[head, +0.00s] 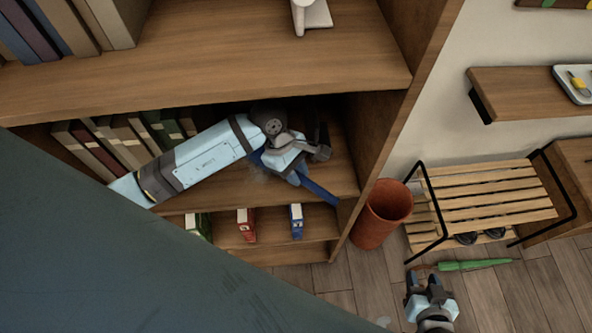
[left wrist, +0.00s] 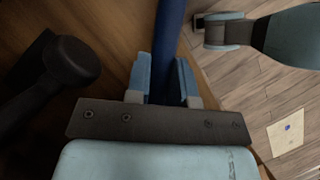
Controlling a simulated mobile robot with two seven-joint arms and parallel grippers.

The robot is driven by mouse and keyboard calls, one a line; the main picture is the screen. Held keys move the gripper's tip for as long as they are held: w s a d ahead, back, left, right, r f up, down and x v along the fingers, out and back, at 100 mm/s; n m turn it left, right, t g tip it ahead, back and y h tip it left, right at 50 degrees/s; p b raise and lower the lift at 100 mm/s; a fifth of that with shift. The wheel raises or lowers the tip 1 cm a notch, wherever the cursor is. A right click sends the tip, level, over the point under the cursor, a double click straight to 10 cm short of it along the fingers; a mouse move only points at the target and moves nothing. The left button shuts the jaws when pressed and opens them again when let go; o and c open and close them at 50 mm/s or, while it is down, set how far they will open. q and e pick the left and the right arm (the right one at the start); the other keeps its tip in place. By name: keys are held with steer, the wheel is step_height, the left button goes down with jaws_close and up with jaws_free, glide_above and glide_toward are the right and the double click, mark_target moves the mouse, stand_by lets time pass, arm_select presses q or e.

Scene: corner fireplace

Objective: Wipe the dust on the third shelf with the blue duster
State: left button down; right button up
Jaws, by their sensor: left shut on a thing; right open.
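My left gripper (head: 294,172) reaches into the bookcase and is shut on the blue duster (head: 321,194). The duster's blue handle sticks out toward the shelf's right front edge. The arm and gripper partly hide the duster's other end. In the left wrist view the blue handle (left wrist: 170,28) runs between the two fingers. A faint grey dust patch (head: 259,176) shows on the shelf (head: 225,187) beside the gripper. My right gripper (head: 432,288) is open and empty above the floor, low at the right.
Books (head: 122,143) stand at the shelf's left. The board above (head: 230,75) and the right side panel (head: 375,130) bound the space. Small boxes (head: 246,225) stand below. A terracotta bin (head: 383,213), a slatted rack (head: 490,190) and a green umbrella-like object (head: 474,265) are at the right.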

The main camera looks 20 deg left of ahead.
arm_select(q)
steer(key=shift+f+b, duration=0.6)
steer(key=shift+f, duration=0.1)
arm_select(e)
steer(key=shift+f, duration=0.75)
